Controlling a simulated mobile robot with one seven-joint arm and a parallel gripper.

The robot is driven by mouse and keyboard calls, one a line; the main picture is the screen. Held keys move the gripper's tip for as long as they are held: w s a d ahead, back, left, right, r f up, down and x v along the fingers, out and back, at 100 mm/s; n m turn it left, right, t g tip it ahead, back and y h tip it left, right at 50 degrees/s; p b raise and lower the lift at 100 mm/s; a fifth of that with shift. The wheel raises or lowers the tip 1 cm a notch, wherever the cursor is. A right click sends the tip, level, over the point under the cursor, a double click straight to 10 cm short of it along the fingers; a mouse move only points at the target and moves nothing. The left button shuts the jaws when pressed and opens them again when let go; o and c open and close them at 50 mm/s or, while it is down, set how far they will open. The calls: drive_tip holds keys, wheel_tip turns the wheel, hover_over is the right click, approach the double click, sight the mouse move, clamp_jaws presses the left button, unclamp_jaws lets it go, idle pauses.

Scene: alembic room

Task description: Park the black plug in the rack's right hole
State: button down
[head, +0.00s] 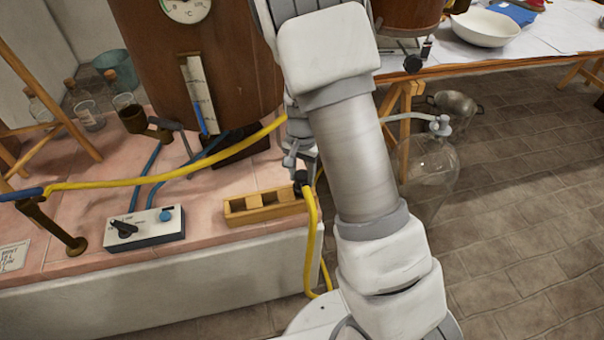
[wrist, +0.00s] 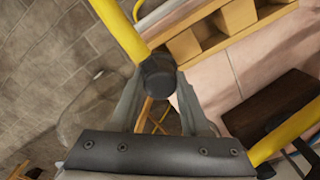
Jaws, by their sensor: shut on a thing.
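My gripper (head: 301,160) is shut on the black plug (head: 300,178), which has a yellow hose (head: 312,225) hanging from it. In the wrist view the black plug (wrist: 158,76) sits between my two fingertips (wrist: 158,92), with the yellow hose running up and left. The wooden rack (head: 262,217) lies near the front edge of the pink tiled bench and also shows in the wrist view (wrist: 212,50). The plug is at the rack's right end in the head view. My gripper and the plug partly hide that end. I cannot tell the plug's height above it.
A control box (head: 145,229) with a black knob and blue button stands left of the rack. A second yellow hose (head: 150,182) crosses behind it. A large brown vessel (head: 140,50) stands behind. A glass bottle (head: 428,170) stands right of my arm.

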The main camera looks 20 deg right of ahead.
drive_tip(key=shift+f+b, duration=0.65)
drive_tip(key=shift+f, duration=0.5)
idle(2.4)
drive_tip(key=shift+c, duration=1.5)
unclamp_jaws()
drive_tip(key=shift+r, duration=0.2)
drive_tip(key=shift+r+p, duration=3.05)
drive_tip(key=shift+r, duration=0.3)
